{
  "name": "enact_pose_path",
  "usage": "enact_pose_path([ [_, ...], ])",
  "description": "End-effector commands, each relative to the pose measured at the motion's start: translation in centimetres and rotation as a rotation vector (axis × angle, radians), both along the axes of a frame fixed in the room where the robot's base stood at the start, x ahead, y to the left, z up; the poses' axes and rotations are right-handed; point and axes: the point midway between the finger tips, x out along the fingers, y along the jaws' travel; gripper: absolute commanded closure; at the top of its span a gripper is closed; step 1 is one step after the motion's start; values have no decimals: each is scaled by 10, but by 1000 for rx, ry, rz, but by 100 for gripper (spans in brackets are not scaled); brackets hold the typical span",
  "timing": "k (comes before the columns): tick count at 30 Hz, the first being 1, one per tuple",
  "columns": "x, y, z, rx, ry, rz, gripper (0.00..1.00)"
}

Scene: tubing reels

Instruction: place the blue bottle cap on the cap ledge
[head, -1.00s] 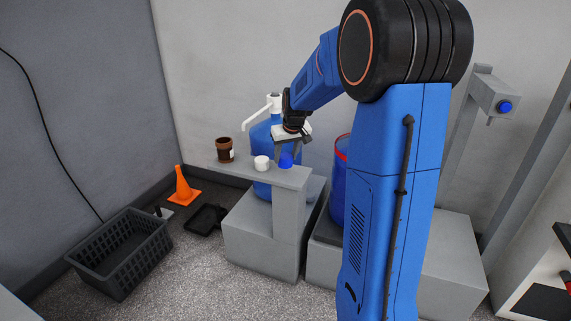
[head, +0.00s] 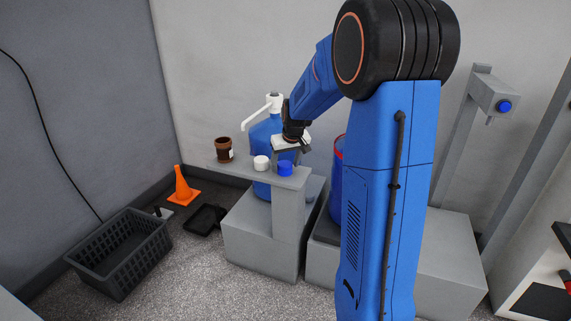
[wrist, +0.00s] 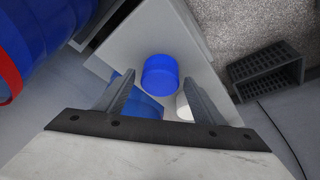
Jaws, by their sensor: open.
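The blue bottle cap (head: 285,168) sits on the grey cap ledge (head: 237,170), near its right end, beside a white cap (head: 261,162). In the wrist view the blue cap (wrist: 160,72) stands alone on the ledge surface (wrist: 150,32), ahead of the fingers and touching neither. My gripper (head: 288,154) is just behind the blue cap in the head view. In the wrist view my gripper (wrist: 162,95) has its two fingers spread wide with nothing held. The white cap (wrist: 183,107) is partly hidden by the right finger.
A brown cup (head: 224,150) stands on the ledge's left end. A blue bottle with a white pump (head: 262,130) stands behind the ledge, and a blue drum (head: 337,185) to its right. A black crate (head: 120,255) and orange cone (head: 184,185) are on the floor.

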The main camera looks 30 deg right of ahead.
Motion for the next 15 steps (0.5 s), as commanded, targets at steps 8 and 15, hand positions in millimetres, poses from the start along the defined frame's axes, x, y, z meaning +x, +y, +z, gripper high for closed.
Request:
enact_pose_path([
  [8, -7, 1, 22, -2, -4, 0, 37],
  [15, -25, 4, 65, -2, -4, 1, 37],
])
